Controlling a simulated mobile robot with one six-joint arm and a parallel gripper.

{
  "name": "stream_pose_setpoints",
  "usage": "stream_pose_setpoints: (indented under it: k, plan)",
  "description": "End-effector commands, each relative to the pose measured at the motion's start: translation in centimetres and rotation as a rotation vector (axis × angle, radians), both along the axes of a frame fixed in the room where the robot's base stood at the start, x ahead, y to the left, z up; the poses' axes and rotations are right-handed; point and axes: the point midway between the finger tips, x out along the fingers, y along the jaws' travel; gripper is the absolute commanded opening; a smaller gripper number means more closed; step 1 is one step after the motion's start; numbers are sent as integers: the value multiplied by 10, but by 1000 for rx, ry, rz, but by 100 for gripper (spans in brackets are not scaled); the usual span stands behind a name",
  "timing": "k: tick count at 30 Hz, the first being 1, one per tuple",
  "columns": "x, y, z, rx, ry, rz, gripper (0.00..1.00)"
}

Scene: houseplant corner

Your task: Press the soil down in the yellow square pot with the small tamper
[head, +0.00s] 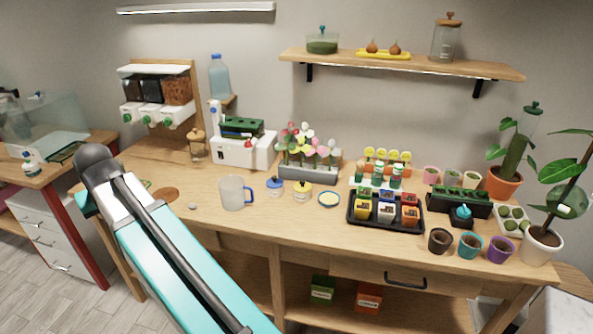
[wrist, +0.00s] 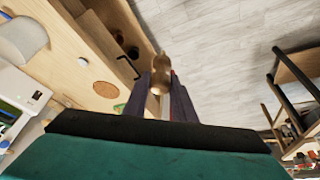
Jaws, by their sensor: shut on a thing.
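The yellow square pot (head: 362,210) stands at the left of a black tray (head: 384,225) on the bench, beside white and orange square pots. Dark soil shows in its top. In the wrist view my gripper (wrist: 160,88) is shut on a rounded golden-brown thing that looks like the small tamper (wrist: 160,70). Its far end narrows to a small knob; its working face cannot be made out. In the head view my arm hides the gripper and the held thing, over the bench's left end, far from the yellow pot.
Round pots (head: 470,245) line the front right. A round brown coaster (head: 165,194) lies at the left. Some bench front beside the mug is clear.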

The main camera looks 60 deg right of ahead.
Motion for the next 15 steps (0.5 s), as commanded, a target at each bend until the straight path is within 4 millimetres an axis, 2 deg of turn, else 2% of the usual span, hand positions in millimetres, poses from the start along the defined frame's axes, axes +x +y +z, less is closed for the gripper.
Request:
stream_pose_setpoints:
  k: [1,3,8,15]
  plan:
    - [-1,-20,2,-1,1,-47,1]
    - [-4,-45,1,0,2,-113,1]
    - [-13,-104,0,0,1,-263,1]
    - [-37,-188,-3,1,1,-487,1]
